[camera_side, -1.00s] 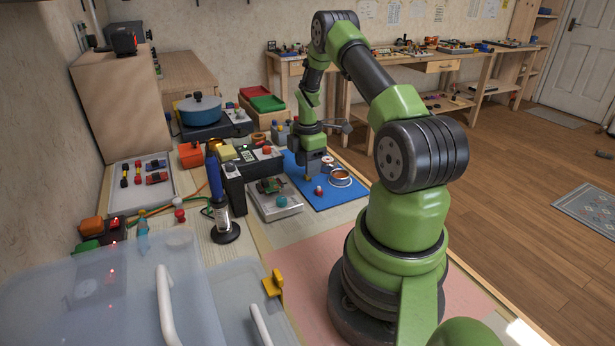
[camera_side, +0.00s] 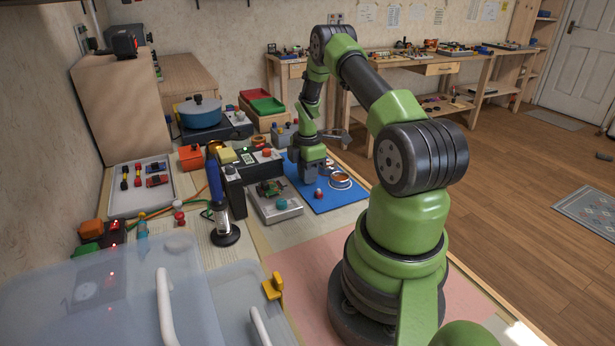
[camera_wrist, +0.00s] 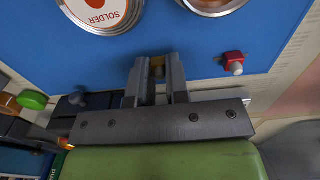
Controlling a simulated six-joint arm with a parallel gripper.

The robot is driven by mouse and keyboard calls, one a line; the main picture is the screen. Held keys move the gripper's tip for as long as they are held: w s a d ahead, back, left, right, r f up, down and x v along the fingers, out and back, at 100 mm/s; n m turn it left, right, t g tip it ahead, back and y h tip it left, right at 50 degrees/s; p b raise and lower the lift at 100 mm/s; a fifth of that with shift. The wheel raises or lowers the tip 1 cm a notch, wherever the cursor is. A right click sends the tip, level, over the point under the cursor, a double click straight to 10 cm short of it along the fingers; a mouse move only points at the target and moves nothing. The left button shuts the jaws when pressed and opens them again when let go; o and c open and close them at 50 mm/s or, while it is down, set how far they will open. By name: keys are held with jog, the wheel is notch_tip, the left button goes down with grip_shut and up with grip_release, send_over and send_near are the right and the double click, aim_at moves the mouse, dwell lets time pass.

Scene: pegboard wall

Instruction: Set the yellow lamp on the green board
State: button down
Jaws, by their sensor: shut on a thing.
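My gripper (camera_side: 316,179) is low over the blue mat. It is shut on a small yellowish thing, which I take to be the yellow lamp (camera_wrist: 158,69), seen between the fingers (camera_wrist: 157,78) in the wrist view. The fingers hide most of the lamp there, and I cannot make it out in the side view. The green board (camera_side: 269,187) lies on a grey holder (camera_side: 279,212) to the left of my gripper, beside the mat.
The blue mat (camera_side: 335,205) holds a red lamp (camera_side: 319,194), also in the wrist view (camera_wrist: 233,62), a round tin (camera_side: 340,180) and a solder reel (camera_wrist: 102,10). A dark box (camera_side: 233,190) and a blue-handled upright tool (camera_side: 220,215) stand left of the holder.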

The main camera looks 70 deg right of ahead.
notch_tip(320, 180, up, 9)
jog(key=shift+f, duration=0.15)
send_over(273, 186)
jog(key=shift+s+d, duration=0.2)
jog(key=shift+d, duration=0.1)
jog(key=shift+w+a+f, duration=0.15)
jog(key=shift+a, duration=0.15)
jog(key=shift+f, duration=2.3)
